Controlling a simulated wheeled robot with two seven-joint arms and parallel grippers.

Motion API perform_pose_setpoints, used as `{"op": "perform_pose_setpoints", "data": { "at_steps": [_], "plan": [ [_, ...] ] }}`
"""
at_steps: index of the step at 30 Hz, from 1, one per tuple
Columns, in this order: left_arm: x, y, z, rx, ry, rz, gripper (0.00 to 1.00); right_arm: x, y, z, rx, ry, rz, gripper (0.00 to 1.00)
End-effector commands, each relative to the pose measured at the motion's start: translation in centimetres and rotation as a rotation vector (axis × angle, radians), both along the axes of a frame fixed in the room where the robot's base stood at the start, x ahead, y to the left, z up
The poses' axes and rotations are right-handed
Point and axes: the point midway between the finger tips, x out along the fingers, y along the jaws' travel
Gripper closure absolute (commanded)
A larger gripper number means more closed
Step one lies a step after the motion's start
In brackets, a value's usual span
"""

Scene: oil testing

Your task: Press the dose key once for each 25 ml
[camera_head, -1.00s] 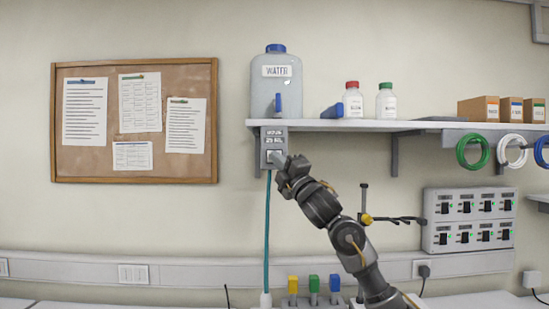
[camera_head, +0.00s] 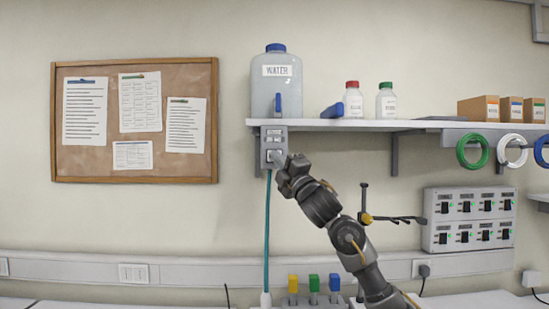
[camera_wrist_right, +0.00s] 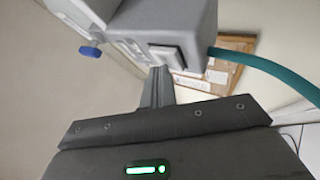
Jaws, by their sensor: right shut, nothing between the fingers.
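The grey dose unit (camera_head: 266,136) hangs under the shelf's left end. Its pale key also shows in the right wrist view (camera_wrist_right: 168,57). The water tank (camera_head: 276,88), labelled WATER, stands above it with a blue tap (camera_head: 278,105). My right gripper (camera_head: 278,158) is at the lower front of the unit. In the wrist view its closed, empty fingers (camera_wrist_right: 159,72) point at the key's lower edge. I cannot tell whether they touch it. The lettering on the unit is too small to read. My left gripper is out of view.
The shelf (camera_head: 345,126) holds a blue object (camera_head: 333,111), two white bottles and several boxes. A teal hose (camera_head: 267,230) runs down from the unit. A stand with a clamp (camera_head: 365,218) is right of my arm.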

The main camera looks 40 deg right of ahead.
Motion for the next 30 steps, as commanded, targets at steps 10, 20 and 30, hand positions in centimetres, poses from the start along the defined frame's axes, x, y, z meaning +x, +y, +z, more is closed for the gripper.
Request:
{"op": "perform_pose_setpoints", "data": {
  "at_steps": [10,20,30],
  "plan": [
    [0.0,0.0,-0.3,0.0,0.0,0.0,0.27,-1.1,0.8,-0.1,-0.002,0.0,0.0,1.0],
    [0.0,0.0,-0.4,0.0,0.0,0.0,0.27,-1.5,1.1,-0.1,-0.001,0.0,0.0,1.0],
    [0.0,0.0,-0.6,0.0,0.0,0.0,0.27,-4.1,3.2,0.0,-0.003,-0.001,0.001,1.0]
  ]
}}
